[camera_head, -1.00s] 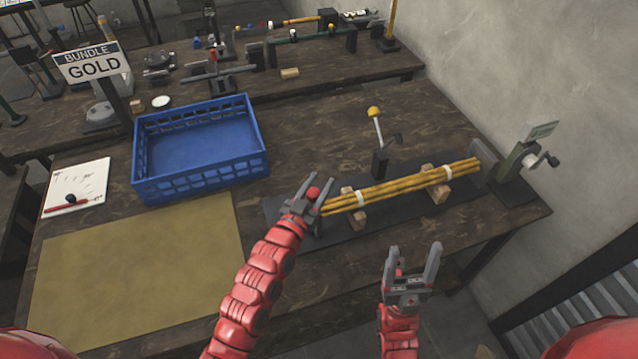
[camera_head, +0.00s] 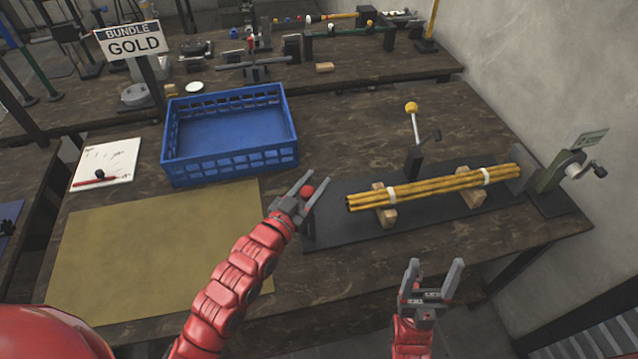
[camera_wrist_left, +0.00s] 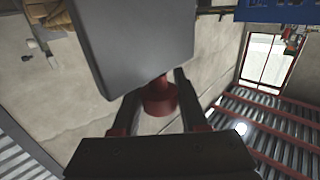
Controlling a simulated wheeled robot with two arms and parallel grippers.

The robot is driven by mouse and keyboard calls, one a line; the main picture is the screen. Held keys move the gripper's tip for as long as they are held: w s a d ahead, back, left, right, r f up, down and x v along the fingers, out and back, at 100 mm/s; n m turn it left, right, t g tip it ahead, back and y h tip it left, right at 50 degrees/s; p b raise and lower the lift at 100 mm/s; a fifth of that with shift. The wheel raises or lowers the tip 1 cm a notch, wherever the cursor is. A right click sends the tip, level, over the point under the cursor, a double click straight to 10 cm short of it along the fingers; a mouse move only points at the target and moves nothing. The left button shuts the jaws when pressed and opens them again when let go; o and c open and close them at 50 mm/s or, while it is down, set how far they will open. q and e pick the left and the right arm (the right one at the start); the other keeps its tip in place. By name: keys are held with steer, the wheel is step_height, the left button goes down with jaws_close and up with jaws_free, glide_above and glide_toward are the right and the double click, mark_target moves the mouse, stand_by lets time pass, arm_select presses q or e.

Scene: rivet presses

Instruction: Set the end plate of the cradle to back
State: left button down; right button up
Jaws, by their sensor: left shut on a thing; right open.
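The cradle lies on a dark base (camera_head: 420,222), with a bundle of yellow rods (camera_head: 440,187) resting on two wooden blocks. My left gripper (camera_head: 314,180) is shut on the red knob (camera_head: 307,191) of the end plate, at the left end of the base. In the left wrist view the red knob (camera_wrist_left: 160,98) sits between the fingers, with the grey end plate (camera_wrist_left: 135,40) beyond it. In the head view the plate is mostly hidden by the gripper. A gap shows between it and the rod ends. My right gripper (camera_head: 436,266) is open and empty, in front of the table edge.
A lever with a yellow knob (camera_head: 411,108) stands behind the rods. A crank unit (camera_head: 562,172) is at the right end. A blue crate (camera_head: 228,164) and a tan mat (camera_head: 150,240) lie to the left. A GOLD sign (camera_head: 133,46) stands behind the crate.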

arm_select(q)
steer(key=c, duration=0.8)
jaws_free()
steer(key=shift+a, duration=0.15)
steer(key=shift+c, duration=0.2)
steer(key=o, duration=0.4)
steer(key=shift+w+a, duration=0.1)
steer(key=shift+a, duration=0.05)
